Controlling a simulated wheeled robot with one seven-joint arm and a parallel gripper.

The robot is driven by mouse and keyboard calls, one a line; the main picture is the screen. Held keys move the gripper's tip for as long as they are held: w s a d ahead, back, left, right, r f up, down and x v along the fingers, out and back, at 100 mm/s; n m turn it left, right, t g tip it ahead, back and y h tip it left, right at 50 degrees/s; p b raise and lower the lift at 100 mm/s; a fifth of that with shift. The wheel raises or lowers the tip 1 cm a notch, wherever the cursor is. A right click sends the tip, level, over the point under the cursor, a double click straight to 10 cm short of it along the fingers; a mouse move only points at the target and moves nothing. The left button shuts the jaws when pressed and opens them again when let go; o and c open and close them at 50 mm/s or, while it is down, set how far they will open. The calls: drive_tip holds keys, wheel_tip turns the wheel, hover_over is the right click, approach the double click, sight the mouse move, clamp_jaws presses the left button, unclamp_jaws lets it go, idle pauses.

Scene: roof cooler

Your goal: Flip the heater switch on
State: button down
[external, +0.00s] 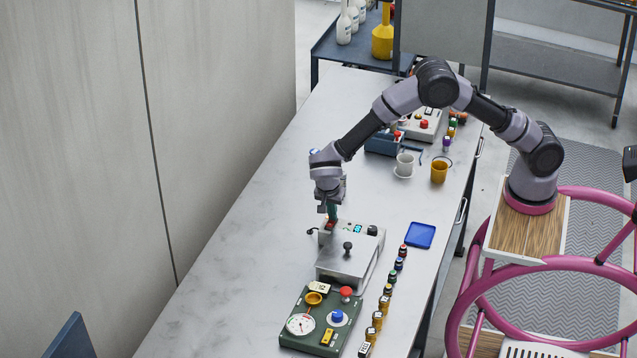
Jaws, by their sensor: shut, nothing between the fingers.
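A silver box (345,265) stands on the long worktop, with a black knob on its lid. On its back strip are a small lit display (358,229), a dark round knob (372,230) and, at the left, a small red part (331,225) that looks like a switch. My gripper (332,213) points down over that red part. Its fingers are shut and empty, with the tips at or just above the part. I cannot tell whether they touch it. The fingers partly hide the part, so its position is unclear, and no heater label is readable.
A green panel (294,337) with a gauge and buttons lies in front of the box. Several small bottles (391,277) line its right side. A blue tray (420,235), a white cup (405,162) and an amber mug (439,171) stand farther back. The worktop's left is clear.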

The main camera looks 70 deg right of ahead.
sight(329, 225)
drive_tip(key=shift+a, duration=0.1)
drive_tip(key=shift+a+r, duration=0.1)
drive_tip(key=shift+a, duration=0.55)
drive_tip(key=shift+r, duration=0.1)
drive_tip(key=d+v, duration=0.2)
drive_tip(key=v, duration=1.1)
drive_tip(key=shift+d+r, duration=0.2)
drive_tip(key=shift+r, duration=0.45)
